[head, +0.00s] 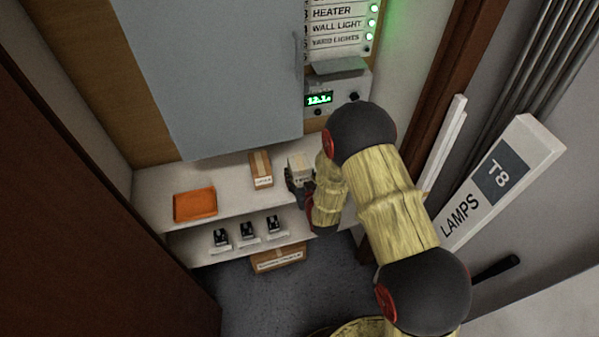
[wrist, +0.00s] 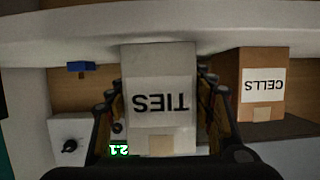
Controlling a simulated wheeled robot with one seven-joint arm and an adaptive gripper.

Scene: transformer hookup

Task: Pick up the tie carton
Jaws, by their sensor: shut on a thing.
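The tie carton (wrist: 160,75) is a pale grey-white box marked TIES, upside down in the wrist view. It sits between the two fingers of my gripper (wrist: 160,100), which are shut on its sides. In the head view the carton (head: 299,167) shows at the right part of the upper shelf, with my gripper (head: 302,182) at its near side, partly hidden by my arm. I cannot tell whether the carton's base touches the shelf.
A brown carton marked CELLS (wrist: 264,85) stands close beside the tie carton. An orange tray (head: 195,204) lies left on the upper shelf (head: 228,180). Several black devices (head: 247,230) stand on the lower shelf. A LAMPS T8 box (head: 500,185) leans at the right.

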